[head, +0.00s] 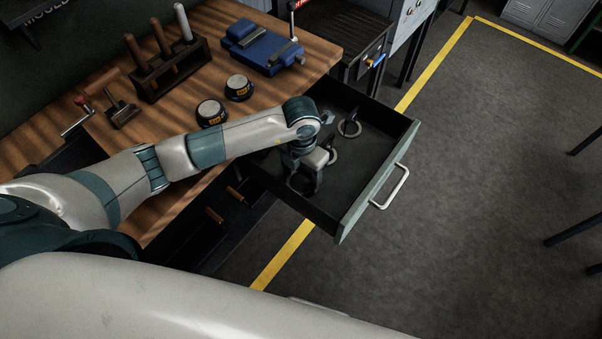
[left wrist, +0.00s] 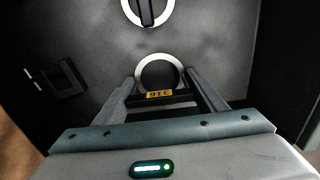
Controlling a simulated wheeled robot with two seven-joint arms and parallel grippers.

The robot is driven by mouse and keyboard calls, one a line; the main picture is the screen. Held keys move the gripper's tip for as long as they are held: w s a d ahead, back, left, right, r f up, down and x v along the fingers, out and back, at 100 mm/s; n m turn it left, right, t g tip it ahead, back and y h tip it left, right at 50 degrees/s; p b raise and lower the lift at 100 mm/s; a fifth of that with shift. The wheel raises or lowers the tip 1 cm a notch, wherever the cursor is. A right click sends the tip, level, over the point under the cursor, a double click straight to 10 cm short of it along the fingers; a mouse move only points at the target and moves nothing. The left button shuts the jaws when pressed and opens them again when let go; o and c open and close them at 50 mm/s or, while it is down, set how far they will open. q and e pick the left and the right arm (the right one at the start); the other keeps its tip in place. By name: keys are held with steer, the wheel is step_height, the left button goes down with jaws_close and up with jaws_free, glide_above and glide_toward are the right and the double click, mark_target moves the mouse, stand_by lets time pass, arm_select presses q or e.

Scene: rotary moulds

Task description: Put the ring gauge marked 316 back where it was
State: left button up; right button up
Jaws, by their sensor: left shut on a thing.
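The ring gauge marked 316 (left wrist: 160,68) is a pale ring with a dark middle. Its yellow label reads upside down in the left wrist view. My left gripper (left wrist: 158,88) is shut on it, with a finger on each side. In the head view my left gripper (head: 307,181) is down inside the open drawer (head: 379,187), and my arm hides much of what it holds. Another ring gauge (head: 350,128) with a dark bar lies on the drawer floor; a ring also shows in the left wrist view (left wrist: 166,14). I cannot tell whether the held gauge touches the floor.
The wooden bench (head: 280,110) carries two dark round pieces with yellow labels (head: 211,113), (head: 239,88), a blue vise (head: 262,48) and a rack of wooden-handled tools (head: 165,72). The drawer's walls stand close around my gripper.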

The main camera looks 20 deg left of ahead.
steer(key=shift+d, duration=0.2)
arm_select(q)
steer(key=shift+f, duration=0.2)
steer(key=o, duration=0.9)
steer(key=shift+o, duration=0.7)
arm_select(e)
steer(key=shift+s+d+f, duration=0.1)
steer(key=shift+d+f, duration=0.05)
steer(key=shift+d, duration=0.25)
arm_select(q)
steer(key=shift+r, duration=0.15)
